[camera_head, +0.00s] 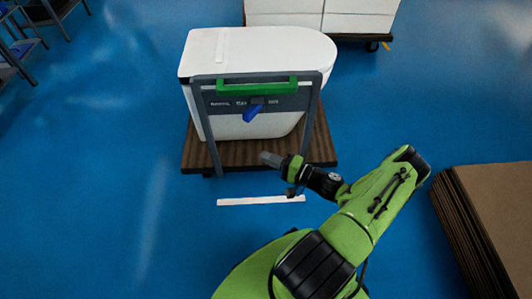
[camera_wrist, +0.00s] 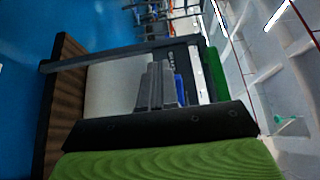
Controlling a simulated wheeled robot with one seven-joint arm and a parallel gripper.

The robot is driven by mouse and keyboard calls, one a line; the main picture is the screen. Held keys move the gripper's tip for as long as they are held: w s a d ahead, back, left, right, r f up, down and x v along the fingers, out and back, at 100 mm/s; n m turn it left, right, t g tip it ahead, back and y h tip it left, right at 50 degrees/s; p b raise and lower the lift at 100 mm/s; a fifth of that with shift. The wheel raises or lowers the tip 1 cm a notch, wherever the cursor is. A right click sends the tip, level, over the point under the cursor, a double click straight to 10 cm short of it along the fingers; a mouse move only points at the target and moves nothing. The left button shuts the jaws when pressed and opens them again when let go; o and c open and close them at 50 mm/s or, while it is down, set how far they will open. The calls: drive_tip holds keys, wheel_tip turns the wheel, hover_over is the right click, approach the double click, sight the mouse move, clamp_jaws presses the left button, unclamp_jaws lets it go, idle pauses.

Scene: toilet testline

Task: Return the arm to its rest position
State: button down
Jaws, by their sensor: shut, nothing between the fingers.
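My green arm reaches up from the bottom of the head view and bends left. My gripper (camera_head: 268,158) is in front of the toilet stand and points left. In the wrist view its grey fingers (camera_wrist: 158,86) are side by side, shut, with nothing held. The white toilet (camera_head: 260,55) stands behind a grey frame (camera_head: 202,110) with a green handle (camera_head: 257,87) and a blue part (camera_head: 253,112). The green handle (camera_wrist: 215,75) and blue part (camera_wrist: 180,90) also show in the wrist view, beyond the fingers.
The toilet and frame stand on a brown wooden base (camera_head: 195,155). Stacked cardboard (camera_head: 495,215) lies at the right. A cart with white boxes (camera_head: 325,12) is at the back. A white strip (camera_head: 260,200) marks the blue floor.

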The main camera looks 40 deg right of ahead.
drive_tip(key=shift+a, duration=0.1)
drive_tip(key=s+a+r+n+g+h, duration=0.2)
drive_tip(key=a+r+n+g, duration=0.4)
drive_tip(key=r+g, duration=0.1)
drive_tip(key=s+a+r+n+g+h, duration=0.1)
drive_tip(key=s+a+r+n+g, duration=0.2)
drive_tip(key=a+r+n+g, duration=0.35)
drive_tip(key=s+a+r+t+h, duration=0.3)
drive_tip(key=s+r+h, duration=0.2)
drive_tip(key=s+r, duration=0.95)
wheel_tip(320, 180, up, 13)
drive_tip(key=w+p, duration=0.1)
drive_tip(key=p, duration=1.2)
drive_tip(key=shift+d, duration=0.2)
